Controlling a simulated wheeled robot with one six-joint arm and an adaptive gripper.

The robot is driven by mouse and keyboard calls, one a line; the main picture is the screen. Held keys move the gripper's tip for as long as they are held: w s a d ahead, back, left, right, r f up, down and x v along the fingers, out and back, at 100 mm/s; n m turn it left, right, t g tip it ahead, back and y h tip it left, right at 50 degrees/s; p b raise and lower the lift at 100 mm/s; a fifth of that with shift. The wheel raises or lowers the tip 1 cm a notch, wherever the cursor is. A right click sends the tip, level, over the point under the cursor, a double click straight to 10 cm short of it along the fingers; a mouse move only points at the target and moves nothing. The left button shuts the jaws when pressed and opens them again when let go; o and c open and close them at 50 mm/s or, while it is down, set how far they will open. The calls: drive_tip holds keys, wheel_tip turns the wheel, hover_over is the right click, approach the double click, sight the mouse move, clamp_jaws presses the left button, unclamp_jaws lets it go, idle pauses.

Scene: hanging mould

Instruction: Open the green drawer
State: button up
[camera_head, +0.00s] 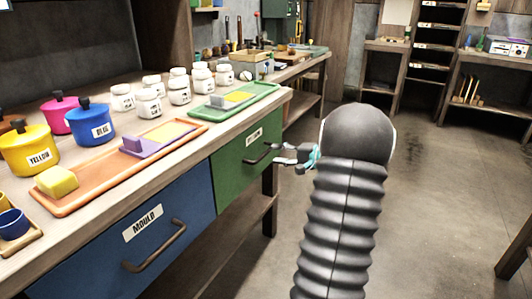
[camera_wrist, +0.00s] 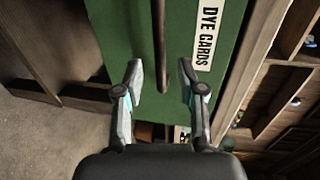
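The green drawer (camera_head: 230,171) is in the workbench front, right of the blue drawer, and looks shut. Its dark bar handle (camera_head: 258,156) is on its front. In the wrist view the green front (camera_wrist: 115,25) fills the top, with a "DYE CARDS" label (camera_wrist: 206,32), and the handle (camera_wrist: 159,45) runs down between my fingers. My gripper (camera_head: 280,154) is at the handle's right end in the head view. In the wrist view my gripper (camera_wrist: 161,75) is open, one finger on each side of the handle, with gaps showing. How deep the handle sits between them is unclear.
A blue drawer (camera_head: 95,262) labelled MOULD is left of the green one. On the bench (camera_head: 105,95) stand trays, coloured pots and white jars. A lower shelf (camera_head: 228,238) runs under the bench. The floor (camera_head: 430,190) to the right is clear.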

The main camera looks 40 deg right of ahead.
sight(267, 153)
drive_tip(key=shift+x, duration=2.7)
clamp_jaws()
